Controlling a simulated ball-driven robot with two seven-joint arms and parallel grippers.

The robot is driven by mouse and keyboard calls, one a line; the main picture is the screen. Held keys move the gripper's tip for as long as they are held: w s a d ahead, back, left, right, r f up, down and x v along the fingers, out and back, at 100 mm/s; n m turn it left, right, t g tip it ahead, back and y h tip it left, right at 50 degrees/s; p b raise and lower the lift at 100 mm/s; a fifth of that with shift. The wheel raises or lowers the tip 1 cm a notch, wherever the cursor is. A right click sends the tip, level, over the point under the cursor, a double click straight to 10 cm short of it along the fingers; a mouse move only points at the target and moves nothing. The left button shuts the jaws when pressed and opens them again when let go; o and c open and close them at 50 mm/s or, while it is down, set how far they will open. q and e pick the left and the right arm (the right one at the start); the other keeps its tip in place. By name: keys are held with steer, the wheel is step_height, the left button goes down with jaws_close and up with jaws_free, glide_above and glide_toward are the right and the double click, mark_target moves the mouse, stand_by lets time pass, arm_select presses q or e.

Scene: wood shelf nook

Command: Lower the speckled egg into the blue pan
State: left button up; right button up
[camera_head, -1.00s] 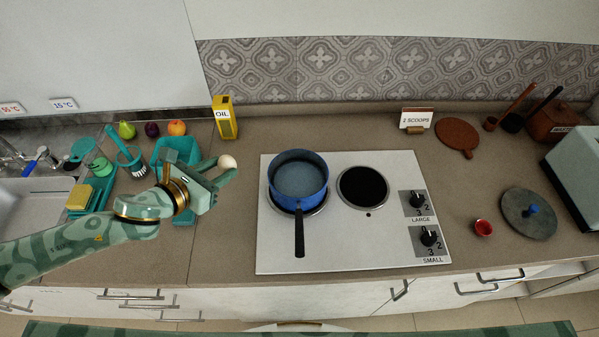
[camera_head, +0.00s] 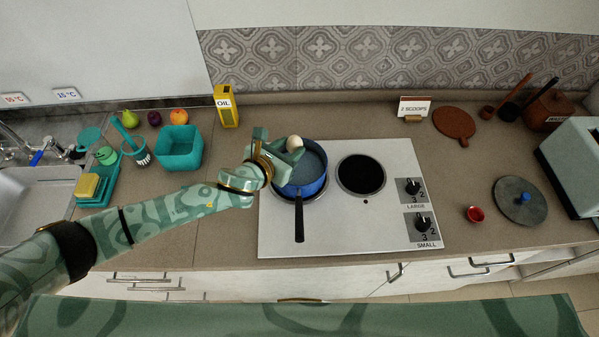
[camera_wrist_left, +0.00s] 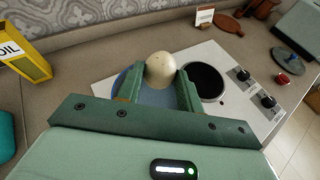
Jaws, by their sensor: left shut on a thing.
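The pale speckled egg (camera_head: 294,143) is held between the fingertips of my left gripper (camera_head: 290,147), which is shut on it. In the left wrist view the egg (camera_wrist_left: 160,69) sits between the two green fingers (camera_wrist_left: 160,88). The blue pan (camera_head: 315,185) stands on the left burner, its dark handle pointing toward the front of the counter. The egg and fingertips show over the pan's back-left rim in the head view. How high the egg is above the pan is hard to tell. In the left wrist view my fingers hide much of the pan (camera_wrist_left: 147,98). My right gripper is out of view.
The white cooktop (camera_head: 385,230) has a bare right burner (camera_head: 361,174) and two knobs.

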arm_select(q)
steer(key=shift+w, duration=0.1)
steer(key=shift+w+d, duration=0.45)
steer(key=shift+w, duration=0.15)
stand_by(0.4)
steer(key=b, duration=0.7)
glide_above(293, 181)
steer(key=shift+f, duration=4.2)
steer(key=shift+f, duration=0.5)
steer(key=o, duration=1.1)
steer(key=shift+c, duration=0.2)
